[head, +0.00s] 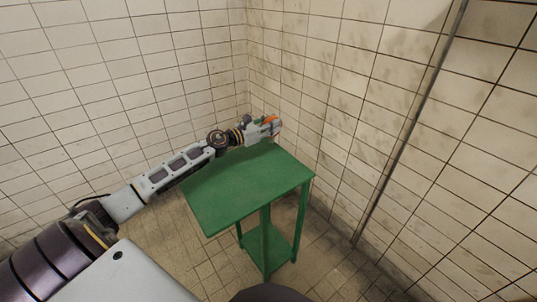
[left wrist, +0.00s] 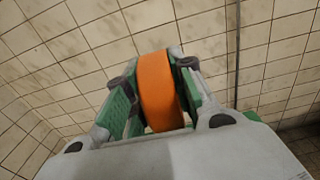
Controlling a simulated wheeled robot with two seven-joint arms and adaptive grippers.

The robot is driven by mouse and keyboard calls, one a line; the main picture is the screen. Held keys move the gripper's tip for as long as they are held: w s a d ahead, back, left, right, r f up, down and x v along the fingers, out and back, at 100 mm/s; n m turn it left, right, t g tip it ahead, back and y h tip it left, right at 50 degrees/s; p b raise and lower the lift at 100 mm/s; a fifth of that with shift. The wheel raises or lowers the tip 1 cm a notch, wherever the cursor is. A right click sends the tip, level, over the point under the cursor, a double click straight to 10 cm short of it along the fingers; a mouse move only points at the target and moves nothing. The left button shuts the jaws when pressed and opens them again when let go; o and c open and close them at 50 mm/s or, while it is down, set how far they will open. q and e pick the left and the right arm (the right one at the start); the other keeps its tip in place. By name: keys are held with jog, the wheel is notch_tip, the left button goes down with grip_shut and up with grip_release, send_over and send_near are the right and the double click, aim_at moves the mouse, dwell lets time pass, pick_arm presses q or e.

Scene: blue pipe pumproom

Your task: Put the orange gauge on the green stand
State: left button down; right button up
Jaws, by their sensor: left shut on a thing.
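The orange gauge (left wrist: 158,92) is a thick round orange body between the two green-padded fingers of my left gripper (left wrist: 158,100) in the left wrist view. The gripper is shut on it. In the head view my left gripper (head: 268,127) is over the far part of the green stand (head: 250,187), and a small bit of the orange gauge (head: 269,120) shows at its fingers. I cannot tell whether the gauge touches the stand top. The green stand has a flat, bare square top, legs and a lower shelf. My right gripper is not in view.
White tiled walls (head: 330,90) meet in a corner just behind the stand. A thin grey pipe (head: 410,120) runs down the right wall. The tiled floor (head: 330,270) around the stand looks clear.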

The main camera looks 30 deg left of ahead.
aim_at(272, 137)
pick_arm(q)
notch_tip(272, 137, down, 5)
jog(key=shift+r+b, duration=0.2)
jog(key=shift+b, duration=0.4)
jog(key=shift+f, duration=0.55)
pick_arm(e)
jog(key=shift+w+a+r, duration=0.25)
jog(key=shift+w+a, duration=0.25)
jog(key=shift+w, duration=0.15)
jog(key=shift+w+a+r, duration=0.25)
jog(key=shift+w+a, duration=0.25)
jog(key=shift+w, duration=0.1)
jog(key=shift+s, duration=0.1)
